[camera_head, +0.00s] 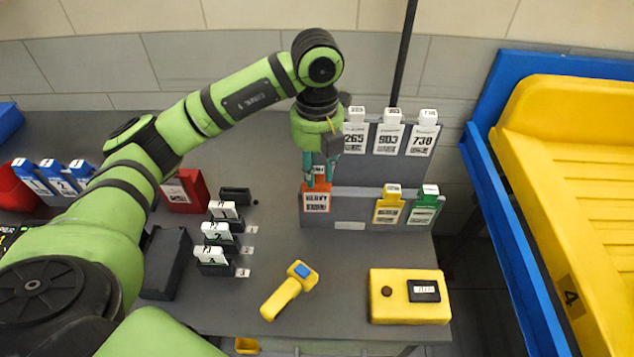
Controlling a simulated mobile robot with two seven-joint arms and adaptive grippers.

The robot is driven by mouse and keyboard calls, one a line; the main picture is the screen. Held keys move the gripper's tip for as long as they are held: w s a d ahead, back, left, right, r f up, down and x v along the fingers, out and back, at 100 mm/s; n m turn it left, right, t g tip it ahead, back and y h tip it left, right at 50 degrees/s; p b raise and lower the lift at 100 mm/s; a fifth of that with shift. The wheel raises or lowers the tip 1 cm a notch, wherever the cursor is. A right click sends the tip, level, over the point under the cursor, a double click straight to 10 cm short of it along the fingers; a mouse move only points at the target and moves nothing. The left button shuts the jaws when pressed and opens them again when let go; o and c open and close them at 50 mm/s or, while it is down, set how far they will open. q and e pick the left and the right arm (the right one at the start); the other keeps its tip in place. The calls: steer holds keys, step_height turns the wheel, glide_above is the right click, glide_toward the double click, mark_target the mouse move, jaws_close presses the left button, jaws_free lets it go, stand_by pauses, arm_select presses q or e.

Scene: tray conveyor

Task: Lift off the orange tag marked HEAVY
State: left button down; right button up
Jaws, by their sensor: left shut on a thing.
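The orange tag marked HEAVY (316,203) is at the left end of the lower row of the grey tag rack (350,208). My left gripper (318,178) reaches down from above and is shut on the top of this tag. The fingers partly cover the tag's top. The tag is upright and close in front of the rack; I cannot tell whether it still hangs on it. My right gripper is not in view.
A yellow tag (389,208) and a green tag (424,208) hang to the right. White numbered tags (389,137) hang above. A yellow scanner (289,290), a yellow box (409,297) and black holders (215,262) stand in front. A blue-framed conveyor (515,240) is at right.

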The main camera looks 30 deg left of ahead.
arm_select(q)
steer(key=shift+r, duration=0.95)
steer(key=s+d+b, duration=0.3)
steer(key=s+d, duration=0.3)
steer(key=s, duration=0.6)
steer(key=shift+s, duration=0.4)
steer(key=shift+d+r, duration=0.1)
steer(key=shift+r, duration=0.1)
